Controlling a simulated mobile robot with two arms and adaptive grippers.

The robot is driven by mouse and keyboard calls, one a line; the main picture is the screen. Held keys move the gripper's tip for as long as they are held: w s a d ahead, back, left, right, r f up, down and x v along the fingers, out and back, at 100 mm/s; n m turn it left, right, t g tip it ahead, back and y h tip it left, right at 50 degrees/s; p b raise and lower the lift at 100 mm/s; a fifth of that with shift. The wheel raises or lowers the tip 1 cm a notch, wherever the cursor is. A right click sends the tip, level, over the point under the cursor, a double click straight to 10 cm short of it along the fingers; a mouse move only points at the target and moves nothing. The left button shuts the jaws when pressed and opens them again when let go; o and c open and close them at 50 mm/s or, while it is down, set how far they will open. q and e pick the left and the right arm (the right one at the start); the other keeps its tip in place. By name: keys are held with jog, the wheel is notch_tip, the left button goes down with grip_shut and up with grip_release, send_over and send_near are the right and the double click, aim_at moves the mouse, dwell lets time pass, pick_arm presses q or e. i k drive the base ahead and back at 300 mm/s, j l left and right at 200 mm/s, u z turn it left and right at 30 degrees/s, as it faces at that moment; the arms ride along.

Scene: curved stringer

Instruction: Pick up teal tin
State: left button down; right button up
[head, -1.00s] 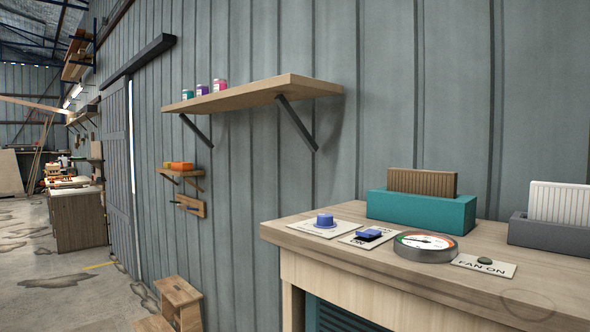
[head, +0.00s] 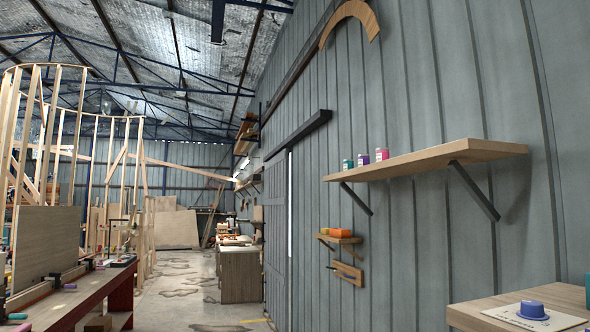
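The teal tin (head: 348,164) stands upright at the left end of a wooden wall shelf (head: 440,158). A purple tin (head: 363,159) and a pink tin (head: 382,154) stand to its right on the same shelf. All are small in the head view and some way off. Neither of my grippers shows in the head view.
A wooden cabinet top (head: 490,312) with a blue knob (head: 532,309) is at the lower right. A small lower shelf (head: 340,239) hangs on the wall. A workbench (head: 80,296) with clamps is at the left. Open concrete floor (head: 185,290) lies between.

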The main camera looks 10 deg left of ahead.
aim_at(348, 164)
jog(key=i+j+u, duration=0.3)
jog(key=i, duration=0.2)
jog(key=i+j+u, duration=0.1)
jog(key=i+u, duration=0.25)
jog(key=i+j, duration=0.1)
jog(key=i, duration=0.35)
jog(key=i+j+z, duration=0.15)
jog(key=i, duration=0.3)
jog(key=i+j, duration=0.1)
jog(key=i, duration=0.35)
jog(key=i+j+z, duration=0.15)
jog(key=i, duration=0.3)
